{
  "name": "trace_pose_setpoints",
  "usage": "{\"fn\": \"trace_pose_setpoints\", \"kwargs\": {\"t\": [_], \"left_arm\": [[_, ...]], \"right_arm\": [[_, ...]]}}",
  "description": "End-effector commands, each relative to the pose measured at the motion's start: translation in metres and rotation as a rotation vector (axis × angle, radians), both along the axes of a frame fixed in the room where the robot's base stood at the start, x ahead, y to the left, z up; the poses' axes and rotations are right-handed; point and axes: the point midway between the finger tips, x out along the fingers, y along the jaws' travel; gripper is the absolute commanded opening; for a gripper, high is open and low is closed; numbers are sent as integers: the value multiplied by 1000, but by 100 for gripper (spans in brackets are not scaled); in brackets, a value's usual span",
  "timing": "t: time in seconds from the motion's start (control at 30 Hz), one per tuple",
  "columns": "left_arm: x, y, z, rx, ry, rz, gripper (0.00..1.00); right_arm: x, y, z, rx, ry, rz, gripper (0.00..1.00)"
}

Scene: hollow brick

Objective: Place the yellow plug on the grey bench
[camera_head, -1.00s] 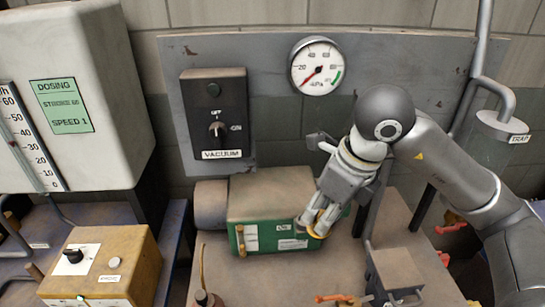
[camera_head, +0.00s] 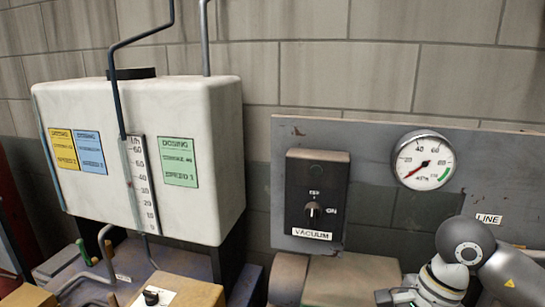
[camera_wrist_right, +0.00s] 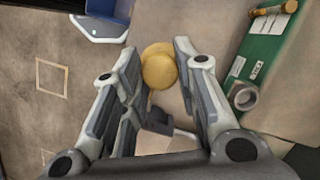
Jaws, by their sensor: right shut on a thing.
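The yellow plug (camera_wrist_right: 160,70) is a round, dull yellow piece between the fingertips of my right gripper (camera_wrist_right: 156,55) in the right wrist view. The gripper is shut on it. The green pump front (camera_wrist_right: 268,52) lies to the right of the gripper, with an open grey round port (camera_wrist_right: 243,97), apart from the plug. In the head view only part of my right gripper (camera_head: 402,297) shows at the bottom edge, and the plug is hidden. I cannot make out which surface is the grey bench. My left gripper is not in view.
A white dosing tank (camera_head: 200,100) with yellow, blue and green cards stands at the left. A vacuum switch box (camera_head: 318,190) and a gauge (camera_head: 423,160) are on the grey panel. A grey, blue-edged object (camera_wrist_right: 103,27) shows at the wrist view's top left.

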Motion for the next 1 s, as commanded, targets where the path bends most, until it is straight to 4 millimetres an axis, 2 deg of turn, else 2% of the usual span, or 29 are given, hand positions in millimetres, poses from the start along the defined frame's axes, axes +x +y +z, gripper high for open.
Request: {"fn": "trace_pose_setpoints", "kwargs": {"t": [0.4,0.6,0.8,1.0], "left_arm": [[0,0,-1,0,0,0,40],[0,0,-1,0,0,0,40],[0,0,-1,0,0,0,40],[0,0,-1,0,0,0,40]], "right_arm": [[-12,10,-37,-1,0,795,8],[-19,12,-52,-1,-1,1123,8],[-23,12,-60,0,-2,1297,8],[-23,12,-62,0,-3,1330,8]]}}
